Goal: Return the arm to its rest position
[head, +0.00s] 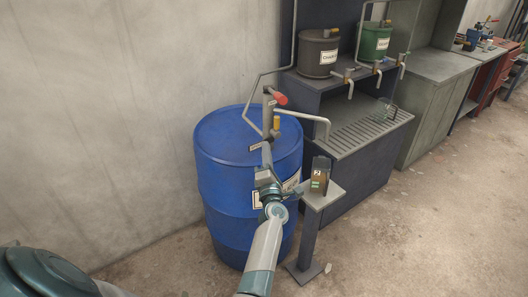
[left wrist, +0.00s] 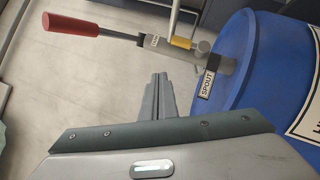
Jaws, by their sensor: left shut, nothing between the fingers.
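My left gripper (head: 266,153) is in front of the blue drum in the head view, its arm reaching up from the bottom edge. Its fingers (left wrist: 158,98) are together and empty in the left wrist view. The hand hides part of the drum's front and label. The blue drum (head: 225,185) stands upright by the wall and also shows at the right of the left wrist view (left wrist: 265,60). A pump with a red handle (head: 279,97) stands on its lid; the handle also shows in the left wrist view (left wrist: 70,24). My right gripper is not in view.
A small pedestal (head: 308,235) right of the drum carries a brown container marked 2 (head: 320,174). The floor at right is mostly clear.

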